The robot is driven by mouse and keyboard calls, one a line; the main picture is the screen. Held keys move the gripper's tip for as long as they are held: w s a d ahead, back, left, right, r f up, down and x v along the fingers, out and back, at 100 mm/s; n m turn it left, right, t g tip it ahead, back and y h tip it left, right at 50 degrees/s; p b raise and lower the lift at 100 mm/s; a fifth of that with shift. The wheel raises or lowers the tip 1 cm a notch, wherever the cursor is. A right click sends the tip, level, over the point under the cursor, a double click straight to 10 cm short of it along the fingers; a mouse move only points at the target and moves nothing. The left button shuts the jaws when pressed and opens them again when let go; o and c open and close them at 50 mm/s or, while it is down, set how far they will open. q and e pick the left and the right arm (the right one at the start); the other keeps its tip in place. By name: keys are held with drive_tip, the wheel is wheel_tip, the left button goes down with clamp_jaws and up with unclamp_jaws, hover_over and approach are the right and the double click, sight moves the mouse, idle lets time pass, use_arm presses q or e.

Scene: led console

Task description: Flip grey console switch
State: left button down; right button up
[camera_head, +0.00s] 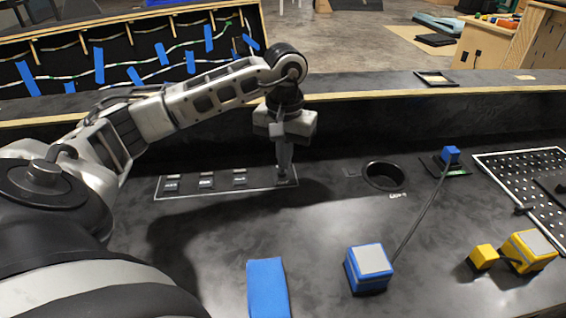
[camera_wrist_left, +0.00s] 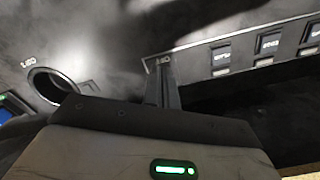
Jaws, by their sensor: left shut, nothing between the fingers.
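A row of small console switches (camera_head: 206,181) lies inside a white outlined strip on the dark console, at the middle left of the head view. My left gripper (camera_head: 284,176) points down at the right end of this strip, shut and empty. Its fingertips cover the rightmost place, so the switch there is hidden and I cannot tell if they touch it. In the left wrist view the shut fingers (camera_wrist_left: 162,68) reach the end of the strip, by a small white label. Other switches (camera_wrist_left: 268,43) show to the right there. My right gripper is not in view.
A round hole (camera_head: 384,176) is right of the strip. A blue box (camera_head: 368,265) with a grey top, a blue block (camera_head: 267,287), a cabled blue plug (camera_head: 450,155), yellow blocks (camera_head: 528,251) and a perforated panel (camera_head: 520,172) are on the console. A raised ledge (camera_head: 400,92) runs behind.

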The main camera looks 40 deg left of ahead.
use_arm(q)
drive_tip(key=shift+f, duration=0.2)
drive_tip(key=shift+f+b, duration=1.25)
drive_tip(key=shift+f, duration=0.1)
drive_tip(key=shift+w+a, duration=0.15)
drive_tip(key=shift+w+a, duration=0.65)
drive_tip(key=shift+a, duration=0.1)
drive_tip(key=shift+r, duration=0.1)
wheel_tip(320, 180, up, 7)
drive_tip(key=p, duration=0.5)
drive_tip(key=shift+s+d, duration=0.3)
idle(0.7)
